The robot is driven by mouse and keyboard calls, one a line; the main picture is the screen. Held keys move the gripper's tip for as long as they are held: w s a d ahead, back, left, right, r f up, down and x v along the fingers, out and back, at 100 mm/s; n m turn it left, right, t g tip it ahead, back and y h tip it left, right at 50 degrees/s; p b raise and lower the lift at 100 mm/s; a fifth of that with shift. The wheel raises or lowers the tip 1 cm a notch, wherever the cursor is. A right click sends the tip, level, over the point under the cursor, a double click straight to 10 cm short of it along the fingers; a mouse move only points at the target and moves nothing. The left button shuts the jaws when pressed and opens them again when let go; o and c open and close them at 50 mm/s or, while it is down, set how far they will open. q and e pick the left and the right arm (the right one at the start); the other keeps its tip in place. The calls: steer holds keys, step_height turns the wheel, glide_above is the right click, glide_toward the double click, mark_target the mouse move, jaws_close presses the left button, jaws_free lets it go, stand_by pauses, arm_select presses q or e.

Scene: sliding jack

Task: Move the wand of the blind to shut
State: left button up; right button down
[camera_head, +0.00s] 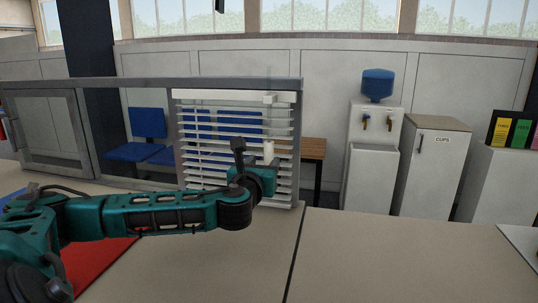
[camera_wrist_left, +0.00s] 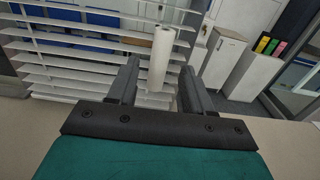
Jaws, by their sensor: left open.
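The blind (camera_head: 205,152) with white slats hangs in a grey frame on the counter, in the middle left of the head view. Its white headrail (camera_head: 215,95) runs along the top, with a small white block (camera_head: 270,99) near its right end. The lower end of the wand (camera_head: 268,148) shows as a pale cylinder just above my left gripper (camera_head: 256,160). In the left wrist view the wand (camera_wrist_left: 161,55) stands between the two open fingers (camera_wrist_left: 158,90), apart from the right finger. I cannot tell whether it touches the left finger. My right gripper is not in view.
The frame's right post (camera_head: 298,150) stands close to the right of the blind. A red mat (camera_head: 95,265) lies under my left arm. A water dispenser (camera_head: 375,130) and cabinets stand beyond.

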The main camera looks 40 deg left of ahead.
mark_target(268, 157)
arm_select(q)
steer(key=shift+x, duration=3.05)
steer(key=shift+c, duration=0.3)
jaws_close()
